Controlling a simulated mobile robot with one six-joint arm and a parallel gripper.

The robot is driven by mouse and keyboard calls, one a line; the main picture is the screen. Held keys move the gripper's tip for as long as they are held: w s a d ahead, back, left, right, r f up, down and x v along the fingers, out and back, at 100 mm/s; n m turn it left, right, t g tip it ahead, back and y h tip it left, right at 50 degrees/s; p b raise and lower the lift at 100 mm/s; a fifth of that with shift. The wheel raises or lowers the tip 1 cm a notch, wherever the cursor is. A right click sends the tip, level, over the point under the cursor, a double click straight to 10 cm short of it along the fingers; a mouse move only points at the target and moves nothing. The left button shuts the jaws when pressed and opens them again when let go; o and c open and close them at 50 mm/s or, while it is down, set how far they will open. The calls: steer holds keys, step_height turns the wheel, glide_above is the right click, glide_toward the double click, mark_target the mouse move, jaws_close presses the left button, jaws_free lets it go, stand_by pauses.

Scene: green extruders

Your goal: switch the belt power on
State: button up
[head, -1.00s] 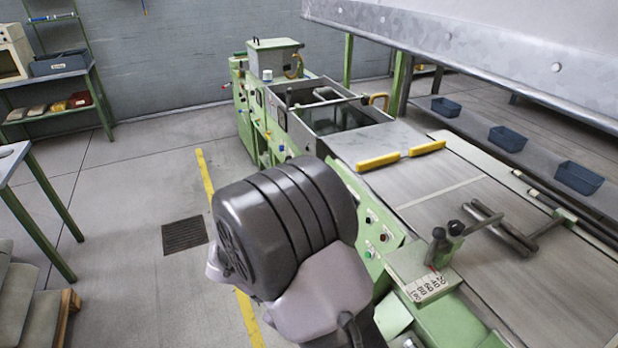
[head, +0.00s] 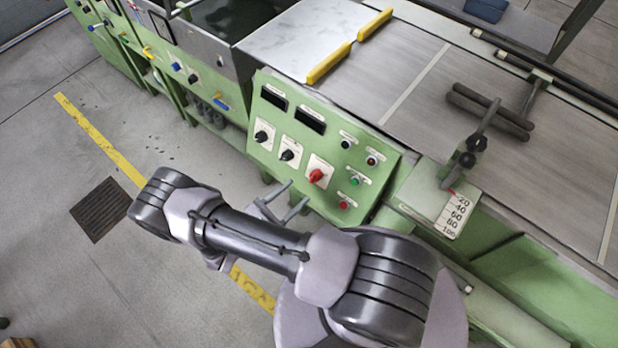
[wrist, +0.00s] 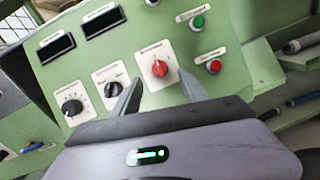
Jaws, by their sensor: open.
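The green control panel (head: 325,150) stands on the machine's front side. A red rotary knob (head: 315,176) sits on a white plate low on the panel; it also shows in the wrist view (wrist: 160,68). Two black rotary knobs (head: 262,137) (head: 288,155) are to its left. Green and red buttons (head: 355,181) (head: 343,205) are to its right. The labels are too small to read. My gripper (head: 287,201) is open and empty, just in front of the panel. In the wrist view its fingers (wrist: 160,92) point toward the red knob, which appears between them, with no contact visible.
Two dark displays (head: 310,120) are at the panel's top. A lever with a numbered scale (head: 455,212) juts out to the right of the panel. Yellow bars (head: 330,64) lie by the belt (head: 420,90) above. The floor to the left is clear around a drain grate (head: 100,208).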

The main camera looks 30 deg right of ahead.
mark_target(311, 179)
steer(key=b+x, duration=0.1)
steer(key=x, duration=0.6)
steer(key=shift+w, duration=0.1)
steer(key=shift+c, duration=0.2)
jaws_close()
